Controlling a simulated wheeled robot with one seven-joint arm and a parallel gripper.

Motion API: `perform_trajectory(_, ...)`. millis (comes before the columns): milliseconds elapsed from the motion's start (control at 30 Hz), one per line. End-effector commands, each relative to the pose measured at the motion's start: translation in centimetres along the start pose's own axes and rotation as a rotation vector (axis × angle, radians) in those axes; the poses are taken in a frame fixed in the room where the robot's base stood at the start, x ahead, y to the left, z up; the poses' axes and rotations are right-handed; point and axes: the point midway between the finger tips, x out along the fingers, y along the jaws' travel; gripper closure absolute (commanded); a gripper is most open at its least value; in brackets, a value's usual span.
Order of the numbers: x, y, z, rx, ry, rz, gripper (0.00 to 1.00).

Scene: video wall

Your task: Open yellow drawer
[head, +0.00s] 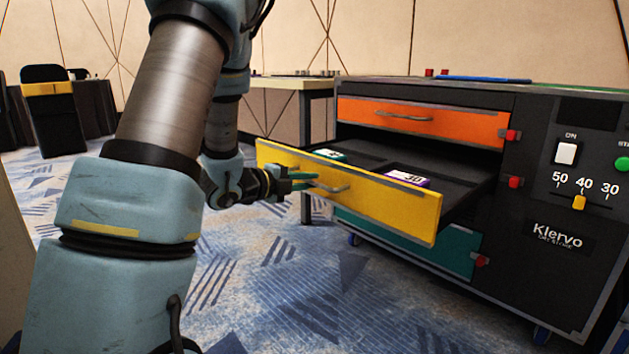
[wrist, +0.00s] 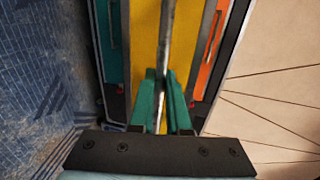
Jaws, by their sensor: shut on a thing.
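The yellow drawer (head: 395,208) is pulled well out of the black cabinet in the head view, with its inside showing. A teal-labelled item (head: 328,154) and a purple-labelled item (head: 408,177) lie in it. My gripper (head: 312,180) is at the left part of the drawer's grey bar handle (head: 335,189). In the wrist view the green fingers of my gripper (wrist: 164,82) are shut around the handle (wrist: 166,40), in front of the yellow drawer face (wrist: 144,45).
The orange drawer (head: 420,121) above and the teal drawer (head: 405,240) below are shut. The black cabinet (head: 562,185) has switches and red knobs on its right. Carpet in front is clear.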

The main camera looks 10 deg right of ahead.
Motion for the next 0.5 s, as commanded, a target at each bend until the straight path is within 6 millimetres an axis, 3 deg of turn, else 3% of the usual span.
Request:
perform_trajectory(433, -0.24, 0.13, 0.03, 0.000, -0.001, 0.002, 1.00)
perform_trajectory(467, -0.23, 0.13, 0.03, 0.000, -0.001, 0.002, 0.82)
perform_trajectory(500, -0.23, 0.13, 0.03, 0.000, -0.001, 0.002, 0.77)
